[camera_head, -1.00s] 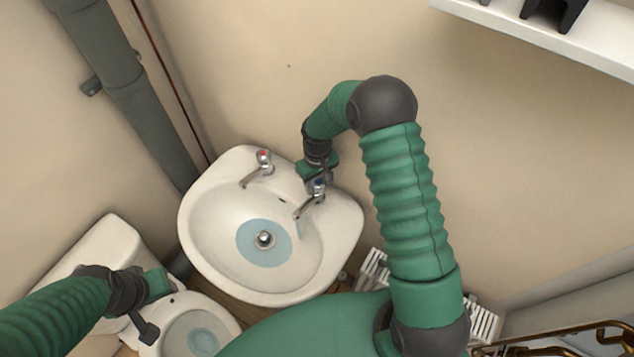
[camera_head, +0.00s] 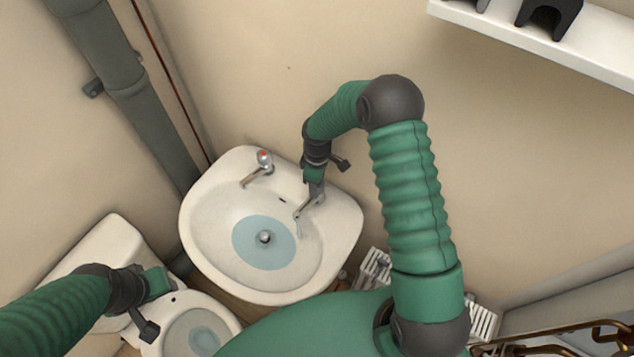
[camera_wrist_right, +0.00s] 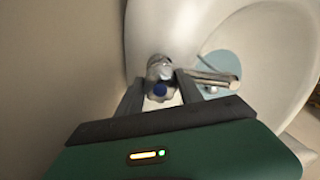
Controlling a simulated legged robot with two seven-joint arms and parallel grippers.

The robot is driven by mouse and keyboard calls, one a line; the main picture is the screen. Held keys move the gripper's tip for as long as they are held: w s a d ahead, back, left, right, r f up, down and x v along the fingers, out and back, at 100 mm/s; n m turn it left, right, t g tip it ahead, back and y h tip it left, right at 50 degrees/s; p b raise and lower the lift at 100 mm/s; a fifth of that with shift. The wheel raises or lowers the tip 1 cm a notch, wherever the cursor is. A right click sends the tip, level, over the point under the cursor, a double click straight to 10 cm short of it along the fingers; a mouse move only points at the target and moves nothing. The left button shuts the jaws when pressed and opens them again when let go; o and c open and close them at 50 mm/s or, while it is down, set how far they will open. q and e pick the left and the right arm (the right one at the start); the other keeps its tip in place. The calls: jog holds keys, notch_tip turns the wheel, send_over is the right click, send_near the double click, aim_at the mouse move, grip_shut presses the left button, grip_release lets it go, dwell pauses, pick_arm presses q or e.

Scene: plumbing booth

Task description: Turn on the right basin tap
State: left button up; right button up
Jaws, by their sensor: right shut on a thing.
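The right basin tap (camera_head: 306,207) stands on the right rear rim of the white basin (camera_head: 342,218). In the right wrist view, the tap (camera_wrist_right: 215,77) has a chrome handle with a blue cap between my gripper's fingers. My right gripper (camera_head: 316,187) is shut on this handle from above and hides most of it in the head view; it also shows in the right wrist view (camera_wrist_right: 160,88). A thin stream of water (camera_head: 299,228) falls from the spout into a pale blue pool (camera_head: 250,255). My left gripper (camera_head: 160,283) is above the toilet, its fingers unclear.
The left tap (camera_head: 262,162), with a red mark, stands on the same basin. A toilet (camera_head: 190,330) is at lower left, a grey pipe (camera_head: 125,85) at upper left. A white shelf (camera_head: 540,45) is at upper right and a radiator (camera_head: 375,268) right of the basin.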

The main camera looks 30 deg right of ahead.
jog(key=shift+w+r, duration=0.2)
jog(key=shift+w, duration=0.05)
jog(key=o, duration=1.1)
jog(key=shift+o, duration=1.4)
jog(key=shift+s+f, duration=0.1)
jog(key=shift+f, duration=0.05)
notch_tip(320, 180, up, 17)
jog(key=b, duration=0.1)
jog(key=shift+b, duration=0.35)
jog(key=shift+f, duration=0.15)
